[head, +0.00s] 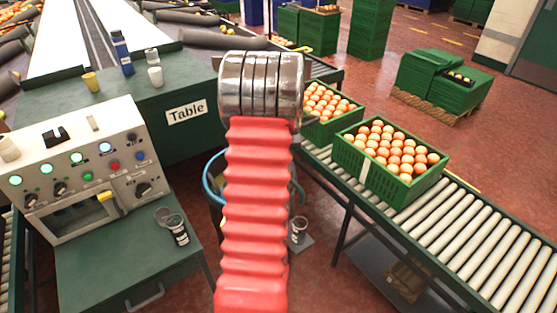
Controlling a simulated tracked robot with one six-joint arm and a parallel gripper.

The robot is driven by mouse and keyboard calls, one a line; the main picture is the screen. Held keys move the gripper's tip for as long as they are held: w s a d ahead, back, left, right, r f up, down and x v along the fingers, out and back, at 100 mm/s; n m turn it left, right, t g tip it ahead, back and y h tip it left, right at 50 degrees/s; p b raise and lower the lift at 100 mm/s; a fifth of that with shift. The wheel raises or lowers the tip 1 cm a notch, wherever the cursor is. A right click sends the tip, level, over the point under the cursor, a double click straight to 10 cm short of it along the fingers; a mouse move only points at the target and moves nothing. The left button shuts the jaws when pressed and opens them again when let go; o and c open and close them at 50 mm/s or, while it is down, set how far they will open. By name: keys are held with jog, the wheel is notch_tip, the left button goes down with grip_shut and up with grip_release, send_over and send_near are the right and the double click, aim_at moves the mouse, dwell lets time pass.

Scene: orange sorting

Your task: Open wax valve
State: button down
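No part is clearly marked as the wax valve in the head view. A beige control panel (72,165) stands at the left, with lit buttons, dark rotary knobs and switches. A small yellow handle (106,196) sits at the right end of a window-like recess low on the panel. A dark knob (144,189) is at the panel's lower right. My red ribbed arm with its metal joint rises through the middle of the view, right of the panel and apart from it. My gripper does not show.
A green table (178,90) behind the panel holds a yellow cup (91,82), a blue bottle (122,53) and a white jar. At right, a roller conveyor (455,215) carries orange-filled green crates (365,172).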

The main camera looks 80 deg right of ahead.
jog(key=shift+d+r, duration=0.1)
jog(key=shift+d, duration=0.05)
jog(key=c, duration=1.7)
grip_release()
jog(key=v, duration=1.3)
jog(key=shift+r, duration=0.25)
